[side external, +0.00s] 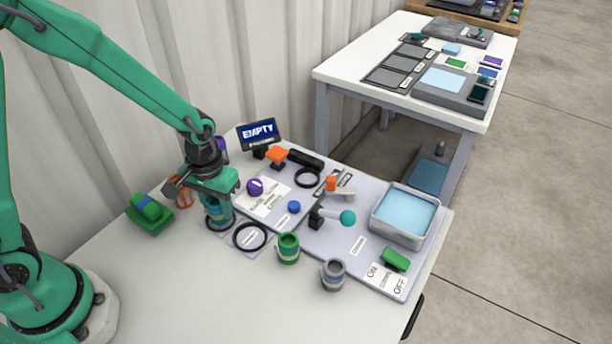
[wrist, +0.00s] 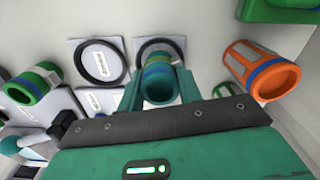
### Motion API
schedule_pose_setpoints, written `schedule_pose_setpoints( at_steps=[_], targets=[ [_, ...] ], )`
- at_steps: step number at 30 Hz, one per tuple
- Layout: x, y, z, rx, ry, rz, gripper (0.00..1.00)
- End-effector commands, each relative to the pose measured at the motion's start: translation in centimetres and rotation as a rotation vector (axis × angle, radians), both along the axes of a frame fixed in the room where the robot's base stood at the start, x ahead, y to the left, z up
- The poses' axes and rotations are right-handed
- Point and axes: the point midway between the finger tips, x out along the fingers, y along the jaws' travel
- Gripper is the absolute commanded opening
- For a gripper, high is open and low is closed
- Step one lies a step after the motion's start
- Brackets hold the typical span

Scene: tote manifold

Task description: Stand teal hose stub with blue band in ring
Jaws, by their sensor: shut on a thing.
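The teal hose stub with a blue band (side external: 218,213) is upright in my gripper (side external: 217,200), low over the bench. In the wrist view the teal stub (wrist: 158,82) sits between the two fingers of my gripper (wrist: 160,88), which are shut on it. A black ring on a pale plate (wrist: 160,43) lies behind and below the stub, partly hidden by it. I cannot tell whether the stub's foot is inside this ring or above it. A second black ring (wrist: 100,62) lies empty beside it; it also shows in the side view (side external: 250,237).
A green stub (side external: 288,247) and a grey stub (side external: 333,273) stand to the right. An orange stub (wrist: 262,70) and a green block (side external: 150,213) are on the other side. The board holds a lever with a teal ball (side external: 347,217) and a blue-filled tray (side external: 432,225). The bench front is clear.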

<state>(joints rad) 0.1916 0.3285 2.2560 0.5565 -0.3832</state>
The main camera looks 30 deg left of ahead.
Motion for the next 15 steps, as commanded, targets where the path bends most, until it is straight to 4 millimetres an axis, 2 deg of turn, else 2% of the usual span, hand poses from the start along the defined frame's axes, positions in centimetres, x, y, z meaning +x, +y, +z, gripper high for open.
schedule_pose_setpoints(
  at_steps=[12, 13, 15],
  targets=[
    [-0.02, 0.01, -0.26, 0.0, 0.001, 0.0, 0.08],
    [-0.02, 0.01, -0.25, 0.0, 0.001, 0.0, 0.38],
    [-0.02, 0.01, -0.25, 0.0, 0.001, 0.0, 0.52]
  ],
)
